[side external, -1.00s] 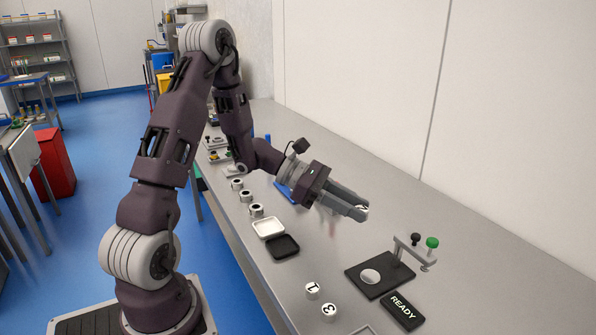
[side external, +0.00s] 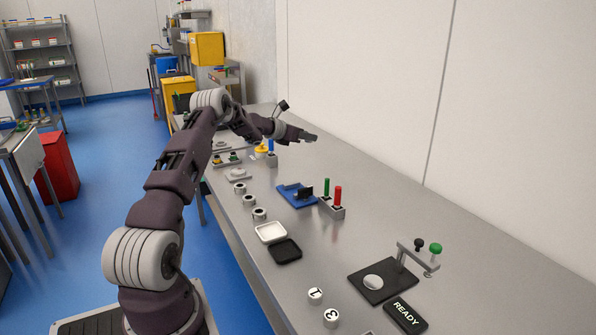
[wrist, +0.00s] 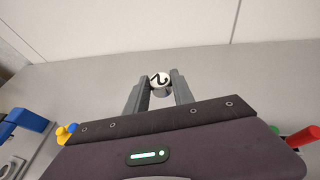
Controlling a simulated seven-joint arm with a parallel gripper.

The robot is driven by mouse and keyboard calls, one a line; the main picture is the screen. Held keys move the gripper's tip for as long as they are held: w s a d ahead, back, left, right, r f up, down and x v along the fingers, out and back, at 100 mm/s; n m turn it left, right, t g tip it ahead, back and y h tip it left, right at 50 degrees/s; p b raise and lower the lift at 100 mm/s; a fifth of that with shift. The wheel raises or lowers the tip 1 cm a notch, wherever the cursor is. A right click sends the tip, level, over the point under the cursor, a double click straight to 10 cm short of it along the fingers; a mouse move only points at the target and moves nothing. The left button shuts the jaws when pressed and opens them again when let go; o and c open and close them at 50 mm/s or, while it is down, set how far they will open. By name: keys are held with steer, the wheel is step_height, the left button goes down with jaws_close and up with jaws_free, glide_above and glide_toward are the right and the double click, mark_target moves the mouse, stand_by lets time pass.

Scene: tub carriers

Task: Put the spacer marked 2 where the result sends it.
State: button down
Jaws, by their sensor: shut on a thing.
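My gripper (side external: 311,138) is over the far part of the bench in the side view, raised above the surface. In the wrist view its two fingers are shut on a small white round spacer (wrist: 160,80) with a black mark that looks like a 2, turned sideways. The spacer cannot be made out in the side view. Spacer 1 (side external: 316,295) and spacer 3 (side external: 331,318) stand on the near bench. Beside them a black display block (side external: 405,314) reads READY. A black gauge base (side external: 368,291) with a silver disc and an overhead arm stands behind the display.
A white tray (side external: 270,224) and a black tray (side external: 286,250) lie mid-bench. Several dark-centred white cylinders (side external: 249,201) line the left edge. The bench's right side is clear.

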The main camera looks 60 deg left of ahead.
steer(key=r+n+y, duration=0.1)
steer(key=n+y, duration=0.1)
glide_above(296, 179)
steer(key=f, duration=1.7)
steer(key=shift+w+a+f, duration=0.1)
steer(key=shift+a, duration=0.1)
steer(key=c, duration=1.1)
jaws_free()
steer(key=shift+f+g, duration=0.1)
steer(key=shift+g, duration=0.2)
